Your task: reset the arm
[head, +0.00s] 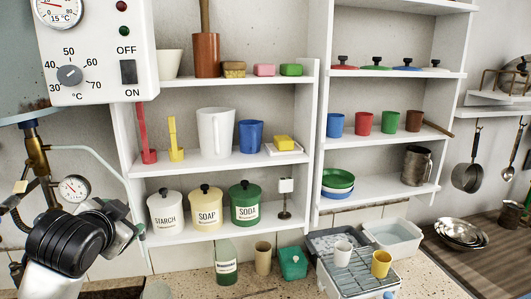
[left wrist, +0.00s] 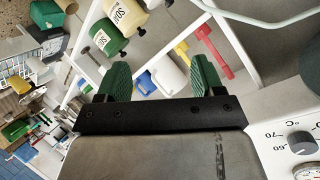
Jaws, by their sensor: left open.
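My left arm comes in at the lower left of the head view. Its gripper (head: 130,232) points toward the shelves, partly hidden behind its own black wrist. In the left wrist view my left gripper (left wrist: 161,80) is open, with its two green ribbed fingers wide apart. Nothing is held between them. The tilted wrist view shows a white jug (left wrist: 170,74) and a yellow brush (left wrist: 183,54) beyond the gap. My right gripper is not in sight.
The left shelf (head: 190,163) holds a white jug (head: 215,132), a red brush (head: 147,135) and labelled jars such as STARCH (head: 165,213). A control box (head: 97,30) and pressure gauge (head: 75,188) stand close to my left arm. A wire rack (head: 355,265) sits below the right shelf.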

